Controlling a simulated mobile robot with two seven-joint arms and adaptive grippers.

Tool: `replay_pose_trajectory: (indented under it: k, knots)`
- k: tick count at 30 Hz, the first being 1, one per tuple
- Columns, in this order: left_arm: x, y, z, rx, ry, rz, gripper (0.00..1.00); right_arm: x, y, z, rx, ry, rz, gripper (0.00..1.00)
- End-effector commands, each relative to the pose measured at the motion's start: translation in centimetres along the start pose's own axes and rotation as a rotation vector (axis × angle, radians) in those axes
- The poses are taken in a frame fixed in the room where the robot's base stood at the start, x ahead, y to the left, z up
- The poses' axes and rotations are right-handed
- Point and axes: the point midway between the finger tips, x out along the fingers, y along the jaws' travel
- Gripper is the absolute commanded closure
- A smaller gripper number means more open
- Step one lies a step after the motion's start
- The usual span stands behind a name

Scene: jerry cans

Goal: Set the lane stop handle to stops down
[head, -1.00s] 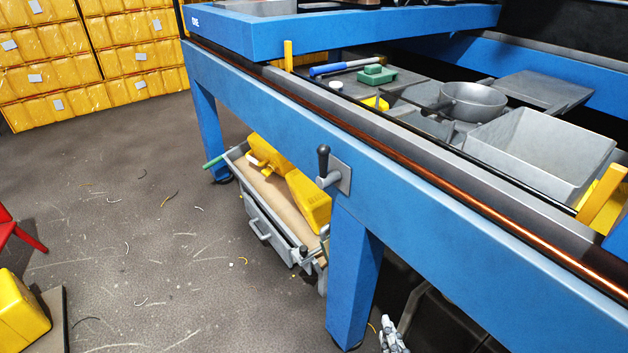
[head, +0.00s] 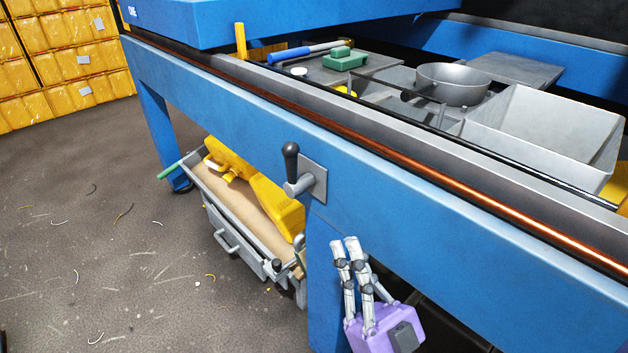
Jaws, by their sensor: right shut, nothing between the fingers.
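The lane stop handle (head: 291,168) is a black-gripped lever on a grey pivot and square plate, on the front face of the blue bench frame (head: 230,120). Its black grip points up. My right gripper (head: 344,242), with grey fingers on a purple body, is below and to the right of the handle, in front of the blue leg. Its fingers point up, shut and empty, apart from the handle. My left gripper is not in view.
A grey cart (head: 236,222) holding yellow jerry cans (head: 275,205) stands under the bench, left of the leg. A grey bin (head: 540,135) and a round bowl (head: 455,83) sit on the bench. Stacked yellow cans (head: 75,60) stand at the back left. Floor at left is clear apart from scraps.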

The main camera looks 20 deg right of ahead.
Motion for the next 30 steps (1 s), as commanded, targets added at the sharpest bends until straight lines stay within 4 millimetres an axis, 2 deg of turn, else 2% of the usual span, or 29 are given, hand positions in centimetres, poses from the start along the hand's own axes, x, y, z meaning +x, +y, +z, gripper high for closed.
replay_pose_trajectory:
  k: [4, 8, 19, 24, 30]
  knots:
    - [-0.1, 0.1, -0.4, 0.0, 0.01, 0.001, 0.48, 0.9, 0.0, -0.1, 0.0, 0.002, -0.001, 1.0]
    - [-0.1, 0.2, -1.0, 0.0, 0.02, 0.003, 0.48, 2.9, 0.0, -0.1, 0.001, 0.005, -0.001, 1.0]
    - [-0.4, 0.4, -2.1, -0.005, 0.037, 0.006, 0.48, 10.6, 0.0, 0.1, 0.001, 0.002, 0.0, 1.0]
    - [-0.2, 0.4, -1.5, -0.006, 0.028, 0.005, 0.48, 12.0, 0.0, 2.1, 0.0, 0.0, 0.0, 1.0]
    - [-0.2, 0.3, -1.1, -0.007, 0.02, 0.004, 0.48, 12.8, 0.0, 2.9, 0.0, -0.001, 0.001, 1.0]
